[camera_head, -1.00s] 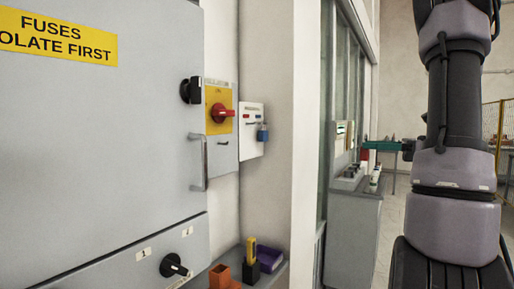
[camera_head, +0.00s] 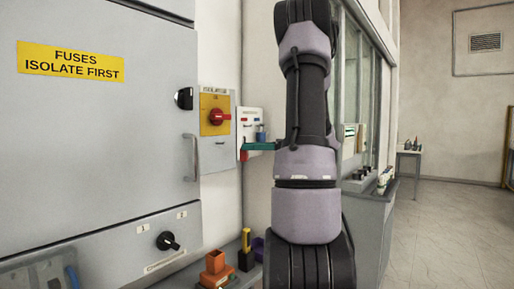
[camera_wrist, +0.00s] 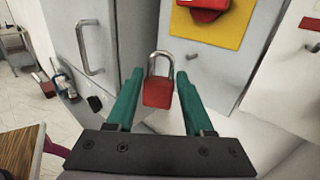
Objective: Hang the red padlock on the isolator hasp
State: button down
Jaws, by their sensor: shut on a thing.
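My gripper (camera_wrist: 158,82) has green fingers shut on the red padlock (camera_wrist: 157,94), whose silver shackle stands up above its body, shackle closed as far as I can tell. In the head view the padlock (camera_head: 243,155) shows as a small red patch at the left tip of my gripper (camera_head: 250,148). The isolator (camera_head: 216,114) has a yellow plate and a red rotary handle. A small dark fitting, likely the hasp (camera_wrist: 191,56), sits on the grey plate below the yellow. In the wrist view the padlock is apart from it, to its lower left.
A grey cabinet (camera_head: 100,130) with a bar handle (camera_head: 190,158) stands left of the isolator. A white lock board (camera_head: 250,122) with a blue padlock hangs at its right. An orange holder (camera_head: 215,268) and yellow-black block (camera_head: 246,250) sit on the shelf below.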

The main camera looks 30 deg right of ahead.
jog(key=shift+w+a, duration=0.75)
jog(key=shift+w, duration=0.15)
jog(key=w, duration=0.2)
jog(key=w+a, duration=0.1)
jog(key=w, duration=0.1)
jog(key=w+a+f, duration=0.1)
jog(key=w, duration=0.1)
jog(key=shift+w+a+f, duration=0.1)
jog(key=shift+w+a, duration=0.05)
jog(key=shift+w, duration=0.1)
jog(key=shift+f, duration=0.1)
jog(key=shift+w+a+f, duration=0.1)
jog(key=shift+f, duration=0.05)
jog(key=shift+c, duration=1)
grip_release()
